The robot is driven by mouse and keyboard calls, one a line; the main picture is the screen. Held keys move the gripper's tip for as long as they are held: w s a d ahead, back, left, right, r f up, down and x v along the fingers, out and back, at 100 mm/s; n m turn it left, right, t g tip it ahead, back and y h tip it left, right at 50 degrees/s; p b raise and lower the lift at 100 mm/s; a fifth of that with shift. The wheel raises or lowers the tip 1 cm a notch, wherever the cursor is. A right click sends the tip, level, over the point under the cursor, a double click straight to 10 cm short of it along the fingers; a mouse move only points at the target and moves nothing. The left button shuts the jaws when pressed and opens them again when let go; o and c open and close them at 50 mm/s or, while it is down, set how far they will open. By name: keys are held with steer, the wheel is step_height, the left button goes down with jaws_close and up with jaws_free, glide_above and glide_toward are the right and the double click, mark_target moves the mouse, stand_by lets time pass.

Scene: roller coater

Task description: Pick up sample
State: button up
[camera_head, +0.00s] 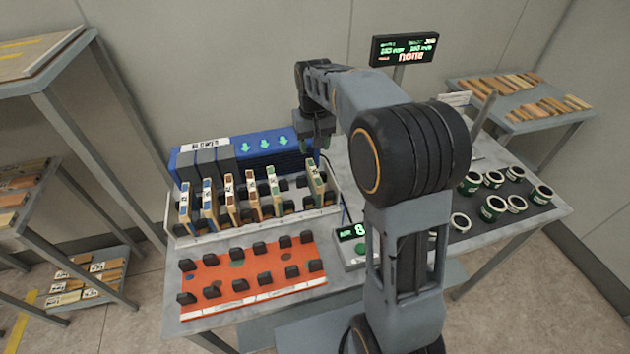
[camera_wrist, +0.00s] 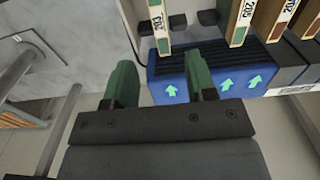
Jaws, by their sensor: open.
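Several thin sample panels with light edges and printed labels stand upright in a white-railed rack. The rightmost panel (camera_head: 315,180) is just below and in front of my gripper (camera_head: 318,143). In the wrist view, my gripper (camera_wrist: 162,72) has its two green fingers spread with nothing between them. A panel labelled 203 (camera_wrist: 157,22) lies ahead of the fingertips, roughly in line with the gap and apart from them. More panels (camera_wrist: 240,20) stand to its right. My arm hides part of the table in the head view.
A blue blower (camera_head: 255,150) with green arrows stands behind the rack. An orange tray (camera_head: 245,268) with black holders lies in front. A small green-lit display (camera_head: 352,232) stands beside it. Several green-and-white cans (camera_head: 492,207) stand at right. A sign (camera_head: 405,48) rises behind.

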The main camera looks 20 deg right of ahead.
mark_target(314, 171)
steer(key=f, duration=0.8)
steer(key=shift+w+f+p, duration=0.15)
steer(key=shift+w+p, duration=0.1)
steer(key=shift+p, duration=0.15)
steer(key=shift+f+p, duration=0.8)
steer(key=shift+f, duration=1.95)
jaws_close()
